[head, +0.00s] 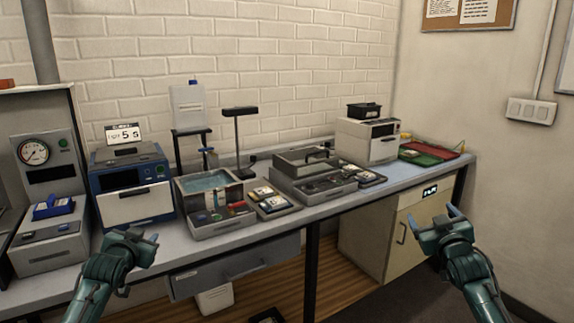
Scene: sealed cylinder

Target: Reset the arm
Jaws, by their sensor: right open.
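My left arm comes in from the lower left, and its gripper (131,240) is in front of the bench edge. Its fingers look spread, with a gap between the two tips and nothing seen between them. My right arm comes in from the lower right. Its gripper (437,224) is open and empty, its two fingers spread apart, in front of the cabinet (400,238) under the bench's right end. Neither gripper visibly touches anything. No sealed cylinder can be clearly told apart at this size.
The bench (328,205) runs along the brick wall. It carries a gauge unit (36,172), a blue-and-white machine (133,206), an open tray of parts (216,228), a grey case (300,170), a white machine (366,142) and a red-green mat (430,153). A drawer (235,268) hangs below.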

